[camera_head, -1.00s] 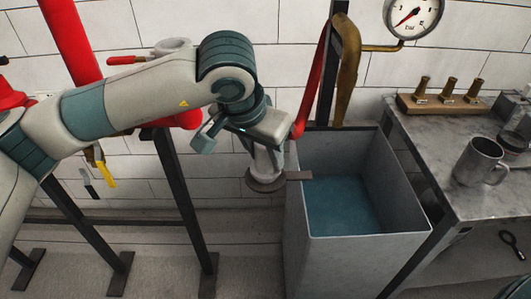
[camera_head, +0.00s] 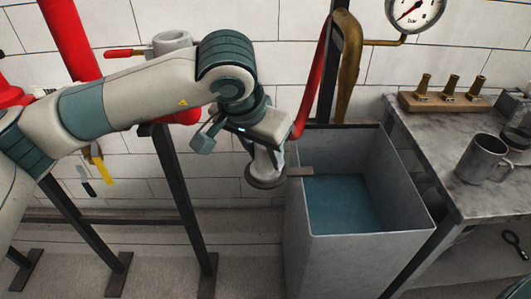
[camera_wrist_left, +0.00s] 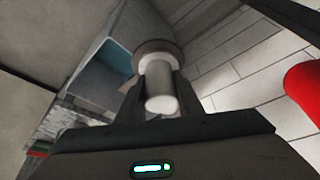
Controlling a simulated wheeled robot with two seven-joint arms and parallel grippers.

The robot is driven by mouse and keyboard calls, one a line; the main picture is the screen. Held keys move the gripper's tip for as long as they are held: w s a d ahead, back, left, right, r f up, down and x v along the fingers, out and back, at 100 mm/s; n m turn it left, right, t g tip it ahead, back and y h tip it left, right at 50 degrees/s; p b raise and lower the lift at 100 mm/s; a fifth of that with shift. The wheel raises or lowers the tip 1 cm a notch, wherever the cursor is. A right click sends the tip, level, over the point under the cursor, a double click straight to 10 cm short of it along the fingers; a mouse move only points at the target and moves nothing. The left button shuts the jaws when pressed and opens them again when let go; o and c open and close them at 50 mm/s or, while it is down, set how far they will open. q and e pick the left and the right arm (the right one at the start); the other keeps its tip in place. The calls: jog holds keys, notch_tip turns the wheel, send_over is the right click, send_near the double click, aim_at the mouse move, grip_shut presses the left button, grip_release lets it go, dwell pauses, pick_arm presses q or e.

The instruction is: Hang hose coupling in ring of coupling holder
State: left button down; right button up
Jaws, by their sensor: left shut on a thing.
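My left gripper (camera_head: 268,153) is shut on the pale hose coupling (camera_head: 262,162), which hangs below it just left of the grey tank. A round dark rim (camera_head: 266,184) shows at the coupling's lower end. A short flat bar (camera_head: 300,171) lies beside that rim and reaches over the tank's left edge; it looks like part of the coupling holder. In the left wrist view the coupling (camera_wrist_left: 160,90) sits between the two fingers, with a round rim (camera_wrist_left: 155,48) at its far end. I cannot tell whether the coupling is inside the holder's ring. My right gripper is out of view.
The open grey tank (camera_head: 362,255) with blue inside stands right of the gripper. A marble-topped table (camera_head: 440,150) holds a metal mug (camera_head: 483,158) and a wooden block (camera_head: 455,103) with brass nozzles. Red pipes and dark frame legs stand behind my left arm.

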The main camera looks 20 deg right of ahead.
pick_arm(q)
jog(key=c, duration=1.2)
grip_release()
jog(key=shift+o, duration=0.2)
jog(key=shift+r, duration=0.15)
jog(key=shift+s+a+r, duration=0.2)
jog(key=shift+r, duration=0.35)
jog(key=b+v, duration=0.1)
jog(key=v, duration=1.5)
jog(key=shift+b, duration=0.3)
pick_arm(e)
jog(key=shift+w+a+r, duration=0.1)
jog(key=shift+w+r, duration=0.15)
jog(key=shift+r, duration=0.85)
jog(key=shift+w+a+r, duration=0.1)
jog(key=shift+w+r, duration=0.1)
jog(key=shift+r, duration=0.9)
pick_arm(q)
jog(key=shift+s, duration=0.1)
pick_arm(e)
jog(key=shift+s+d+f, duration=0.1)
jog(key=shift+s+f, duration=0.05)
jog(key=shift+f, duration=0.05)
pick_arm(q)
jog(key=shift+f, duration=0.1)
